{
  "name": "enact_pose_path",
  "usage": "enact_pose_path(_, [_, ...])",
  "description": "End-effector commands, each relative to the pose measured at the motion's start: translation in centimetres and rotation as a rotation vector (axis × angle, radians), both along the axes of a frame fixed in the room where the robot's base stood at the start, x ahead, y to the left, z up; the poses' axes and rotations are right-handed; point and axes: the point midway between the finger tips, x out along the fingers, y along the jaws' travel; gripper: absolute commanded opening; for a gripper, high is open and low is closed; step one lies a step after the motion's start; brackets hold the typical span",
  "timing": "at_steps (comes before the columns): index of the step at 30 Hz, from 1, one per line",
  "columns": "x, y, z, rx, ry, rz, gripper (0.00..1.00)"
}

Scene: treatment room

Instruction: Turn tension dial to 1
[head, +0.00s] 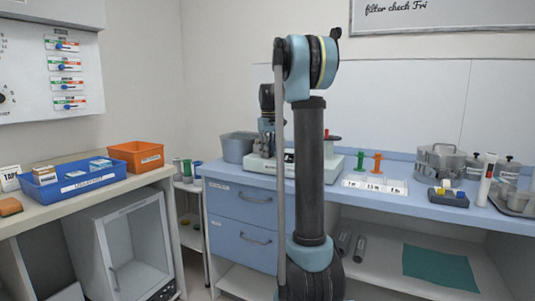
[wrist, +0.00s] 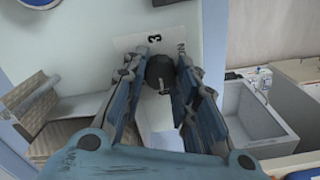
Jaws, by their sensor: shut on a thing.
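The tension dial (wrist: 160,71) is a dark round knob between my gripper's fingers in the wrist view. My gripper (wrist: 160,85) is shut on it, one finger on each side. A white scale plate (wrist: 130,42) behind the dial shows a 3 above it and another figure at its right, partly cut off by the finger. A small light mark shows on the dial, but I cannot tell its setting for sure. In the head view my gripper (head: 267,132) is above the pale machine (head: 258,163) on the blue counter; my arm hides part of the machine and the dial.
A grey bin (head: 237,146) stands left of the machine. A metal container (head: 440,160) is farther right. A blue tray (head: 75,182) and an orange bin (head: 136,154) sit on the left bench.

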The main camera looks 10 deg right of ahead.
Motion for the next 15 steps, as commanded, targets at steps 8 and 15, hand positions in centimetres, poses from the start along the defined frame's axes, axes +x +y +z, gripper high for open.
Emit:
enact_pose_path(8, [0.13,-0.18,0.04,-0.001,-0.003,-0.095,0.03])
enact_pose_path(15, [0.15,-0.24,0.05,-0.001,-0.003,-0.284,0.03])
